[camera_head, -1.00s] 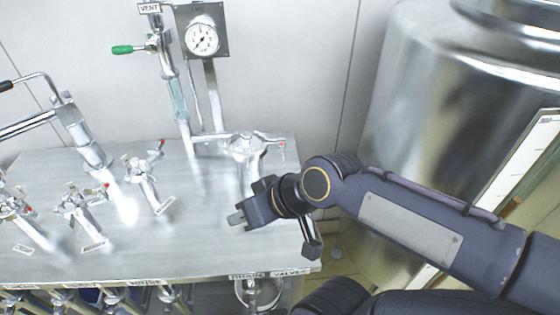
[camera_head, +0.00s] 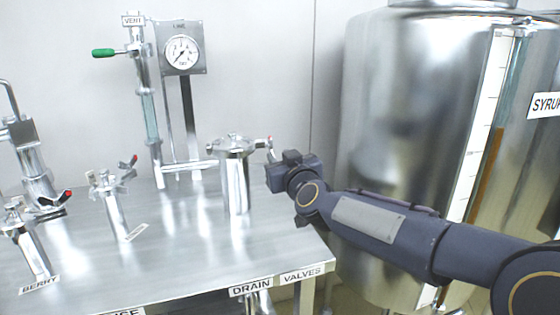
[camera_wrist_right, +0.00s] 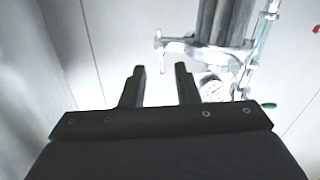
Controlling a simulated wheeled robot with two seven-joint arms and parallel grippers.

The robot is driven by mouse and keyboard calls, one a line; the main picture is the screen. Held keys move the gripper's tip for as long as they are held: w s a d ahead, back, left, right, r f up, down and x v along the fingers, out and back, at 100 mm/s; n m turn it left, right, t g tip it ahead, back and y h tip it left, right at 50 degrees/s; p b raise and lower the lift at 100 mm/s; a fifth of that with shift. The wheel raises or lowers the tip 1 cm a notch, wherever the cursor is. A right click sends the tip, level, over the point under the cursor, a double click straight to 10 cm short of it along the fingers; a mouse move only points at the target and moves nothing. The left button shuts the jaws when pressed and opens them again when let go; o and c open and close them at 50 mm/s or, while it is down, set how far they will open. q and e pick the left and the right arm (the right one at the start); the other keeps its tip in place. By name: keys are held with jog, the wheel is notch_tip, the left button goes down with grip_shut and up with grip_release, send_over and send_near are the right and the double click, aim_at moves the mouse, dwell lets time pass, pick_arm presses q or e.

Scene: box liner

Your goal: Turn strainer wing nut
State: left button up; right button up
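The strainer is a shiny metal canister (camera_head: 235,182) with a lid (camera_head: 233,146), standing on the steel bench. Small metal fittings (camera_head: 231,137) sit on the lid, too small to tell which is the wing nut. A lever with a red tip (camera_head: 270,147) is at its right side. My right gripper (camera_head: 284,168) is just right of the strainer, apart from it. In the right wrist view its two fingers (camera_wrist_right: 160,84) are apart with nothing between them. The red-tipped lever (camera_wrist_right: 161,52) lies beyond the fingertips there, with a metal cylinder (camera_wrist_right: 224,22) beside it.
Behind the strainer stand a pressure gauge (camera_head: 181,52) and a vent pipe with a green handle (camera_head: 104,53). Several valves, one with a red-tipped handle (camera_head: 126,163), stand to the left. A large steel tank (camera_head: 400,130) is behind my right arm. The bench front (camera_head: 190,265) is clear.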

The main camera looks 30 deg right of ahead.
aim_at(273, 149)
jog(key=x, duration=0.6)
jog(key=shift+a, duration=0.15)
grip_shut()
